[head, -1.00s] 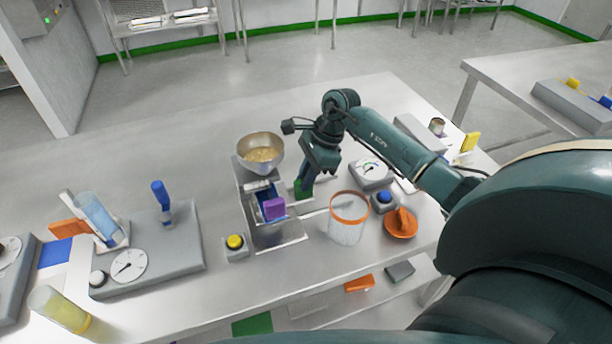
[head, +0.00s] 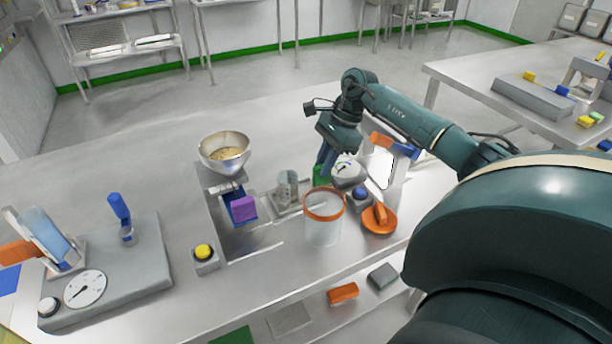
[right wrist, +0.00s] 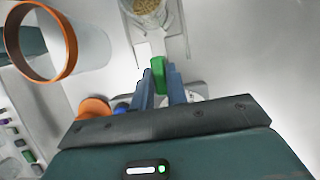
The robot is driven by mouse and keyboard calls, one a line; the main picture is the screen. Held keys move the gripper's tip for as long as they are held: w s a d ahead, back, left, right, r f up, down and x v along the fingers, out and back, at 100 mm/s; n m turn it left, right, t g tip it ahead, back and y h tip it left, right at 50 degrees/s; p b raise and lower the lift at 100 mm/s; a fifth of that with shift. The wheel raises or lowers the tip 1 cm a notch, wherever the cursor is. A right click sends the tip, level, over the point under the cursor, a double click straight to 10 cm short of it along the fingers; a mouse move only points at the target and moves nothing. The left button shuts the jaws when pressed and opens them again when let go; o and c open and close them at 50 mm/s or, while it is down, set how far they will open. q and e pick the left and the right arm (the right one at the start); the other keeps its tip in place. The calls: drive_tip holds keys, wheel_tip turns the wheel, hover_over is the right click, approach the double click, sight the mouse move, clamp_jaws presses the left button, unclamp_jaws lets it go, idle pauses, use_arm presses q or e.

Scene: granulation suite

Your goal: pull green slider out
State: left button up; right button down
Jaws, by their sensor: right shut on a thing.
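The green slider handle (head: 319,175) stands to the right of the dosing machine, at the outer end of a pale sliding tray (head: 283,209). A small clear cup (head: 287,186) stands on this tray, outside the machine; in the right wrist view the cup (right wrist: 147,8) holds tan granules. My right gripper (head: 325,163) is shut on the green handle, partly hiding it. In the right wrist view its blue fingers flank the green handle (right wrist: 158,76). The machine carries a metal bowl of granules (head: 224,153) and a purple block (head: 243,207) on its front. My left gripper is not in view.
A clear jar with an orange rim (head: 323,228) stands close in front of my right gripper. A dial gauge (head: 347,170), a blue button (head: 361,195) and an orange dish (head: 379,219) are to the right. A yellow button (head: 204,253) is at front left.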

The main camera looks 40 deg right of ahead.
drive_tip(key=shift+d, duration=0.25)
drive_tip(key=c, duration=1.7)
unclamp_jaws()
drive_tip(key=shift+s+d, duration=0.1)
drive_tip(key=shift+d, duration=0.05)
drive_tip(key=o, duration=0.3)
drive_tip(key=shift+r, duration=0.1)
drive_tip(key=v, duration=1.3)
